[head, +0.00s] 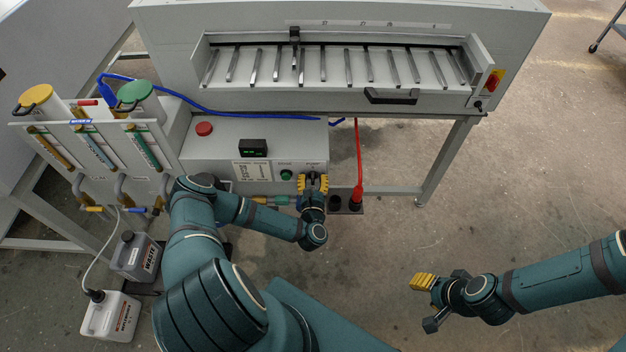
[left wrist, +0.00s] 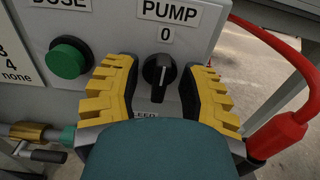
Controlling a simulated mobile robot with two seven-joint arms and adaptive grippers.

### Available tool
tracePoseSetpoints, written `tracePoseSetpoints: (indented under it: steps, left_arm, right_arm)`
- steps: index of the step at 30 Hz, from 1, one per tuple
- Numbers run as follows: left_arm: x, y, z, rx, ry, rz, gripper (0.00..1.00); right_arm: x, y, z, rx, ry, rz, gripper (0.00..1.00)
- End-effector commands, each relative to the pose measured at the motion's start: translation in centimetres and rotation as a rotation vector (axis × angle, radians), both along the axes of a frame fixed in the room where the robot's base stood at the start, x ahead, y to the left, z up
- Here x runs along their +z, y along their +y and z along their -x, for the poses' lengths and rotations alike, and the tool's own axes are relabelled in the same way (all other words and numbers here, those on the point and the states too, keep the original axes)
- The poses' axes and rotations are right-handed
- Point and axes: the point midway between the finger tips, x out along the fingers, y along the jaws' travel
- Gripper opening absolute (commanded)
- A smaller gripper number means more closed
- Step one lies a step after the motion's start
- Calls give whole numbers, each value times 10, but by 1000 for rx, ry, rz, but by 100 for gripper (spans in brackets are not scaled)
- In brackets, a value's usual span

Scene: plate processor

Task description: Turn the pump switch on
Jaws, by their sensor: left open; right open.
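The pump switch (left wrist: 159,72) is a black rotary knob under the label "PUMP" and a "0" on the grey control panel (left wrist: 205,14). Its white pointer line stands close to upright, toward the "0". My left gripper (left wrist: 160,82) is open, with its yellow fingers on either side of the knob. A gap shows between the knob and each finger. In the head view my left gripper (head: 313,184) is at the panel's lower right and hides the knob. My right gripper (head: 424,282) is away at the lower right over the floor, with nothing in it.
A green dose button (left wrist: 71,57) sits left of the knob. A red connector with hose (left wrist: 278,132) is close on the right, and a brass valve (left wrist: 30,131) is at lower left. Two jugs (head: 110,316) (head: 136,257) stand at the left. The floor at right is clear.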

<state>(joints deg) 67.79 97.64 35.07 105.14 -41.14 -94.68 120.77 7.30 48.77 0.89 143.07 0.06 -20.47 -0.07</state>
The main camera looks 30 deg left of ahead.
Motion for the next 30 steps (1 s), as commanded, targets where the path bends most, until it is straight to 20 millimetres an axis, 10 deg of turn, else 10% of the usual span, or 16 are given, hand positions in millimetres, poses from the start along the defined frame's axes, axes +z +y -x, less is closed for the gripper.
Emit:
tracePoseSetpoints:
  steps: [6,10,30]
  left_arm:
    - [0,0,0,0,0,0,37]
    - [0,0,0,0,0,0,0]
    - [2,1,-1,3,55,-99,0]
  right_arm:
    - [0,0,0,0,0,0,47]
    - [0,0,0,0,0,0,47]
    - [1,0,0,0,0,0,47]
